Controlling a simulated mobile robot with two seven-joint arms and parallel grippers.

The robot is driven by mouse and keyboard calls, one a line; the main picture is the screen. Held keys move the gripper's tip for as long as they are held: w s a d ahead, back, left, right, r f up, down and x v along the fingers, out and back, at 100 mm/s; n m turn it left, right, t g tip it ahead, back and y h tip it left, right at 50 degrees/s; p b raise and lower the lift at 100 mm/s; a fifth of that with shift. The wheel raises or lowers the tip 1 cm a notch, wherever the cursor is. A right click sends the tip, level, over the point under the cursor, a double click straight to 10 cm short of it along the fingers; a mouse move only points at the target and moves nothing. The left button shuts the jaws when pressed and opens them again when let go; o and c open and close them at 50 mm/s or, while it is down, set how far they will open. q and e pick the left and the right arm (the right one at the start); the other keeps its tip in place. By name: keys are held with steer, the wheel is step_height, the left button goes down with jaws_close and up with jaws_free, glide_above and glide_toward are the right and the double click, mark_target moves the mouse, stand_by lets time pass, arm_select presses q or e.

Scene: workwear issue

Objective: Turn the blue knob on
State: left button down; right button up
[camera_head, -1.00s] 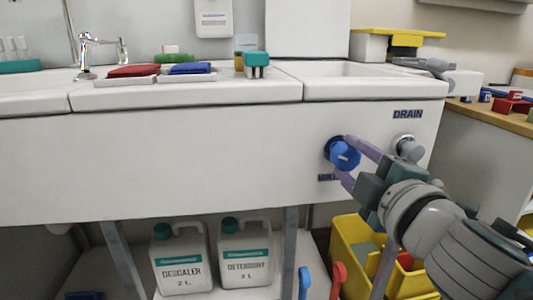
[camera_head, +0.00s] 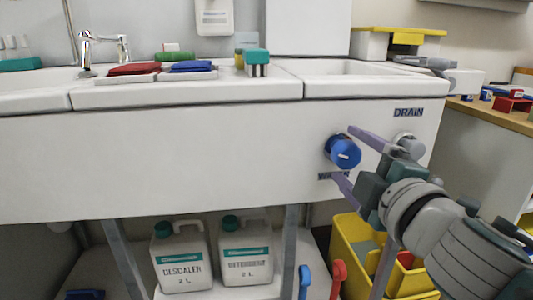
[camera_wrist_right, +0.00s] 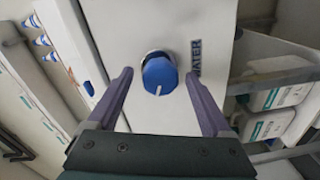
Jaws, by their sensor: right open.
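The blue knob (camera_head: 343,152) sticks out of the white sink front, above the WATER label, which is partly hidden by a finger. Its white pointer line shows in the right wrist view on the knob (camera_wrist_right: 160,77), running toward the gripper side. My right gripper (camera_head: 349,158) is open, with one finger above right of the knob and the other below it. In the right wrist view the fingers (camera_wrist_right: 160,100) stand apart on both sides of the knob, with gaps and no contact visible. My left gripper is not in view.
A grey knob (camera_head: 408,147) under the DRAIN label sits right of the blue knob, close behind my right gripper. A yellow bucket (camera_head: 352,250) stands below. Descaler (camera_head: 180,258) and detergent (camera_head: 246,252) jugs stand under the sink. The sink front left of the knob is clear.

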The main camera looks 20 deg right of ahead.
steer(key=shift+s, duration=0.1)
steer(key=v, duration=0.9)
steer(key=shift+s, duration=0.4)
steer(key=shift+a, duration=0.1)
